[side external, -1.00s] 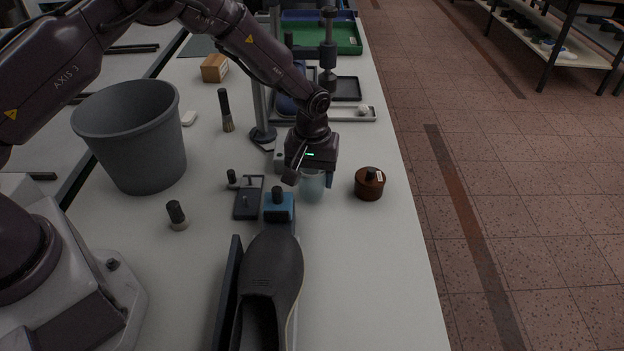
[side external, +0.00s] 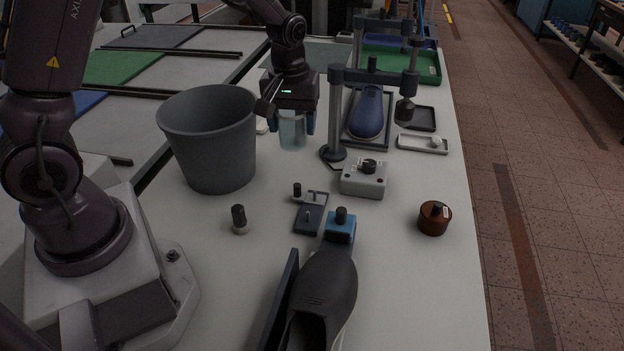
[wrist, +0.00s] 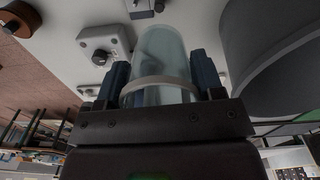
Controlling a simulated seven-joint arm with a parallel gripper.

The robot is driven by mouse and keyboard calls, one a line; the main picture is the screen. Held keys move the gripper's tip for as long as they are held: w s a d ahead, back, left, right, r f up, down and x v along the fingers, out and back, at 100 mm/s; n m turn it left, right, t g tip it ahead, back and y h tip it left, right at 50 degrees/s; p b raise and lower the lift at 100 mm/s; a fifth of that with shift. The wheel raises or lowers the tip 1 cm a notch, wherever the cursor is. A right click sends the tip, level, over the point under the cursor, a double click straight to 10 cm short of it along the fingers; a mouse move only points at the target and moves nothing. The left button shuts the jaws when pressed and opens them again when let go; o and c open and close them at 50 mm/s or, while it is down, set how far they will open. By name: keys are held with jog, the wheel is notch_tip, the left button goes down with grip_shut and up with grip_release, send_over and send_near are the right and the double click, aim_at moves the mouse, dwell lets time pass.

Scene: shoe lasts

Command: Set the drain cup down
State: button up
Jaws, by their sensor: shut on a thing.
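The drain cup (side external: 292,133) is a clear, pale blue-tinted cup. My gripper (side external: 292,122) is shut on it from above, one finger on each side. In the side external view the cup is upright, just right of the big grey bin, and its lower end shows below the fingers. I cannot tell whether its base touches the table. In the wrist view the cup (wrist: 160,66) sits between the two dark fingers of my gripper (wrist: 162,82), with a pale band around it near the fingers.
The grey bin (side external: 209,150) stands close on the left. A post stand (side external: 335,120) and a white box with a dark knob (side external: 364,181) are to the right. A brown pot (side external: 434,218) and a black shoe (side external: 328,288) are nearer. Bare table lies in front of the cup.

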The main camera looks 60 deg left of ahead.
aim_at(292, 138)
jog(key=s+f, duration=0.2)
jog(key=s, duration=0.5)
jog(key=shift+m, duration=0.4)
jog(key=w+a+f, duration=0.1)
jog(key=w+f, duration=0.2)
jog(key=w, duration=0.1)
jog(key=w+a+f, duration=0.1)
jog(key=w+f, duration=0.2)
jog(key=w, duration=0.1)
jog(key=w+a+f, duration=0.2)
jog(key=w+f, duration=0.1)
jog(key=w, duration=0.2)
jog(key=shift+a+f, duration=0.1)
jog(key=shift+f, duration=0.05)
jog(key=shift+w+a+f, duration=0.1)
jog(key=shift+w+f, duration=0.1)
jog(key=shift+f, duration=1.65)
jog(key=shift+f, duration=0.1)
jog(key=o, duration=0.9)
